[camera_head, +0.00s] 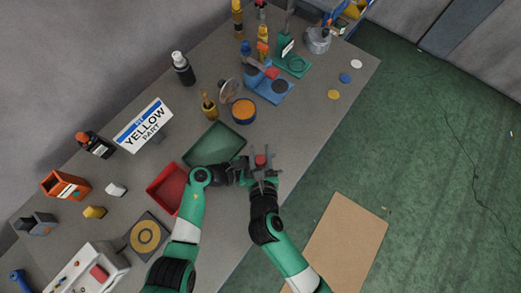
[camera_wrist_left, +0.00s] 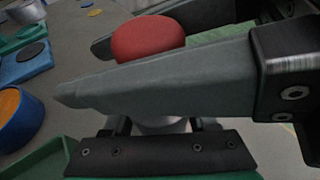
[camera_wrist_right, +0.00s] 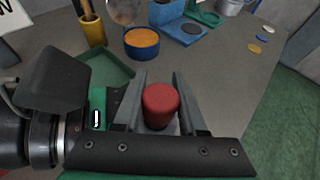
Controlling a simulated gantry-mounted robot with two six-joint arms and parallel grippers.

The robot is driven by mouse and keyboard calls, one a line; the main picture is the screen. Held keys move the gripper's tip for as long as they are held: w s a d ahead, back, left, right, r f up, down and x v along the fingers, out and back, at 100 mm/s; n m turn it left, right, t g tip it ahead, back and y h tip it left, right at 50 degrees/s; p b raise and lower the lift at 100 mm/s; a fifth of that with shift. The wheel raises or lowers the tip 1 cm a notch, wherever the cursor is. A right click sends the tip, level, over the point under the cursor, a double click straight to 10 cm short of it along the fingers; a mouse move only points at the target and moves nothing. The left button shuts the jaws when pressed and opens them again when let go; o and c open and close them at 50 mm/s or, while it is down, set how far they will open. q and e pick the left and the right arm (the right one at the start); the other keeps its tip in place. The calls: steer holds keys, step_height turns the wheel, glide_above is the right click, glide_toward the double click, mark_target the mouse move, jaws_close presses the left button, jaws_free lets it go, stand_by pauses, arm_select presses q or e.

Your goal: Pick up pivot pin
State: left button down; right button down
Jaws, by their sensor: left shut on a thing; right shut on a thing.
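A red-topped pin (camera_head: 261,160), which I take for the pivot pin, is held above the table near its front edge, beside the green tray. In the right wrist view its rounded red top (camera_wrist_right: 161,103) stands between the two fingers. In the left wrist view the red top (camera_wrist_left: 147,38) shows behind the near finger, with a pale part below. My left gripper (camera_head: 249,173) reaches it from the left and is shut on it. My right gripper (camera_head: 263,172) reaches it from below in the picture and is also shut on it. The fingers hide most of its lower body.
A green tray (camera_head: 232,133) and a red tray (camera_head: 161,187) lie left of the grippers. A blue dish with an orange inside (camera_head: 244,110) and a yellow cup (camera_head: 209,106) stand behind. A yellow-part sign (camera_head: 143,125) stands further left.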

arm_select(q)
steer(key=shift+c, duration=0.6)
jaws_free()
arm_select(e)
step_height(320, 180, up, 10)
arm_select(q)
steer(key=v, duration=1.2)
arm_select(e)
steer(key=shift+d, duration=0.1)
